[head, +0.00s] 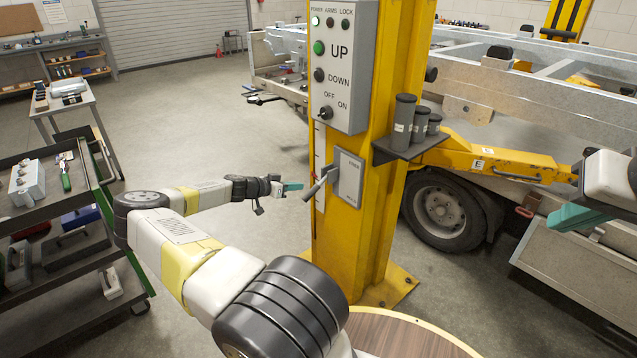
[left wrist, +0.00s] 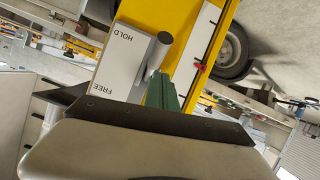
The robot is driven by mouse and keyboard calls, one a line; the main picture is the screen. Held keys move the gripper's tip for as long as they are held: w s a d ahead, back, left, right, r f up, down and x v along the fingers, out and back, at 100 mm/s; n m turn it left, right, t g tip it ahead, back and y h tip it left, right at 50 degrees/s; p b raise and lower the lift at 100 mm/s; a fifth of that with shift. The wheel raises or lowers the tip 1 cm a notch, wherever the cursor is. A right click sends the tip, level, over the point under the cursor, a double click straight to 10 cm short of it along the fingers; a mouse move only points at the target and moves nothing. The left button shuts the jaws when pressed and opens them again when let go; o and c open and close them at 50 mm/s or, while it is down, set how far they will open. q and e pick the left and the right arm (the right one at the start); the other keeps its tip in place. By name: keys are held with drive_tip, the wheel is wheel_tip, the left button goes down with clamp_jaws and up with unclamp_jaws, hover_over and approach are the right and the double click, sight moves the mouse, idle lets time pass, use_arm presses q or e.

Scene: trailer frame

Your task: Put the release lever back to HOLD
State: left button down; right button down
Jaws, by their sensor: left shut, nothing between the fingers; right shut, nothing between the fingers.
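The release lever (head: 320,184) is a grey handle on a pale plate (head: 349,180) on the yellow post. The plate reads FREE at the top and HOLD at the bottom. The handle sticks out from the plate and slants down to the left; I cannot tell for sure which mark it is at. My left gripper (head: 292,187) is shut and empty, just left of the handle's end. In the left wrist view its green fingers (left wrist: 162,92) appear close to the lever handle (left wrist: 158,55); contact is unclear. My right gripper (head: 578,216) is shut and empty at the far right.
A control box (head: 342,65) with UP and DOWN buttons sits above the plate. A small shelf (head: 412,148) with dark cylinders juts from the post's right side. A tool cart (head: 65,235) stands at the left. The trailer frame (head: 540,85) is behind at the right.

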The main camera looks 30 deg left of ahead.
use_arm(q)
drive_tip(key=s+a+f, duration=0.2)
drive_tip(key=s+a, duration=0.2)
drive_tip(key=s, duration=0.5)
drive_tip(key=shift+a, duration=0.35)
drive_tip(key=shift+r, duration=0.1)
drive_tip(key=d+r+m+g, duration=0.2)
drive_tip(key=d+r+g, duration=0.4)
drive_tip(key=d, duration=0.7)
drive_tip(key=d+r+m+g, duration=0.2)
drive_tip(key=d+r+g, duration=0.2)
drive_tip(key=d+r, duration=0.7)
drive_tip(key=s+d+r+n+y, duration=0.2)
drive_tip(key=s+d+r+y, duration=0.3)
drive_tip(key=s+d+r, duration=0.75)
drive_tip(key=s+d+r+n+t, duration=0.1)
drive_tip(key=s+r+n+t, duration=0.1)
drive_tip(key=s+r, duration=0.2)
drive_tip(key=s+d+r+n+t+h, duration=0.1)
drive_tip(key=s+d+r+n, duration=0.1)
drive_tip(key=s+r, duration=0.3)
drive_tip(key=s, duration=0.4)
drive_tip(key=shift+s+d+t, duration=0.15)
drive_tip(key=shift+s+t, duration=0.1)
drive_tip(key=shift+t, duration=0.15)
